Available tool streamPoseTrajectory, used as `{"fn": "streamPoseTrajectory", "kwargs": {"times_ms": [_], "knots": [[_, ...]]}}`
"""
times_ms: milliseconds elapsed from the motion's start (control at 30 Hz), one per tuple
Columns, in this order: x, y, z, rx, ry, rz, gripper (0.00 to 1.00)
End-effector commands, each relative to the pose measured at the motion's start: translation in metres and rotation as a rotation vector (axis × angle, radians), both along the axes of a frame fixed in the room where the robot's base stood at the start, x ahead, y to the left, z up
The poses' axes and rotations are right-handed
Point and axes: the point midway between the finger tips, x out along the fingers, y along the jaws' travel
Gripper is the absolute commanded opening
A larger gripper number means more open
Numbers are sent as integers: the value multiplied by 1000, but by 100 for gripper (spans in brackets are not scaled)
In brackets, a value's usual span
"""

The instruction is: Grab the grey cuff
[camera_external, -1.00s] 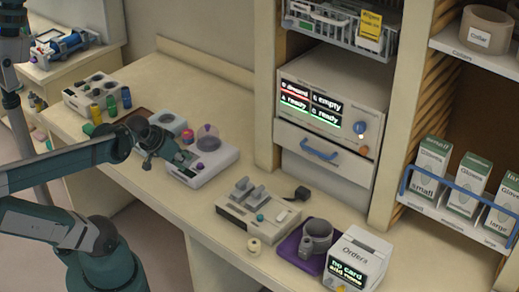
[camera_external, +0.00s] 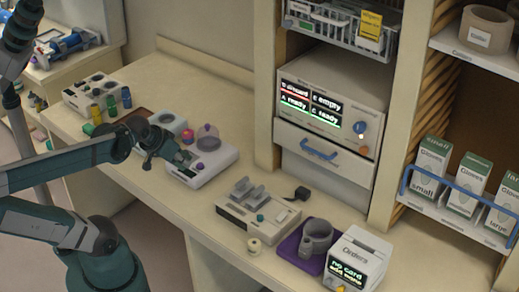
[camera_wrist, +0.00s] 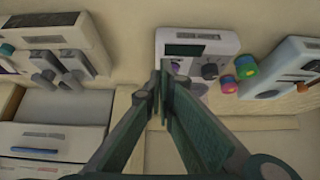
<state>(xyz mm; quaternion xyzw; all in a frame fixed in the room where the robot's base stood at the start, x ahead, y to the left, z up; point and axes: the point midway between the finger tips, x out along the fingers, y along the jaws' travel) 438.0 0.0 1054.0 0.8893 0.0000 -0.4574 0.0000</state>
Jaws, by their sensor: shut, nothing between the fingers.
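The grey cuff (camera_external: 316,237) stands on a purple mat (camera_external: 290,250) near the front edge of the counter, left of the Orders box. I do not make it out in the wrist view. My gripper (camera_external: 148,162) is well to the left of the cuff, over the left part of the counter beside a white device with a clear dome. In the wrist view, my gripper (camera_wrist: 163,75) has its fingers together at the tips, with nothing held. The tips overlap the near edge of a white device in that view.
A white Orders box (camera_external: 358,258) stands right of the mat. The domed white device (camera_external: 200,165) is beside my gripper. Glove boxes (camera_external: 465,190) stand on the right shelf.

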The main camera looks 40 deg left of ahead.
Motion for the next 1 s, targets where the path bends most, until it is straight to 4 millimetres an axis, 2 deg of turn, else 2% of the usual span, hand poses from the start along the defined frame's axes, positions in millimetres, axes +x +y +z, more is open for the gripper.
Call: {"fn": "streamPoseTrajectory", "kwargs": {"times_ms": [467, 567, 800, 1000], "knots": [[0, 0, 0, 0, 0, 0, 0], [0, 0, 0, 0, 0, 0, 11], [0, 0, 0, 0, 0, 0, 42], [0, 0, 0, 0, 0, 0, 42]]}}
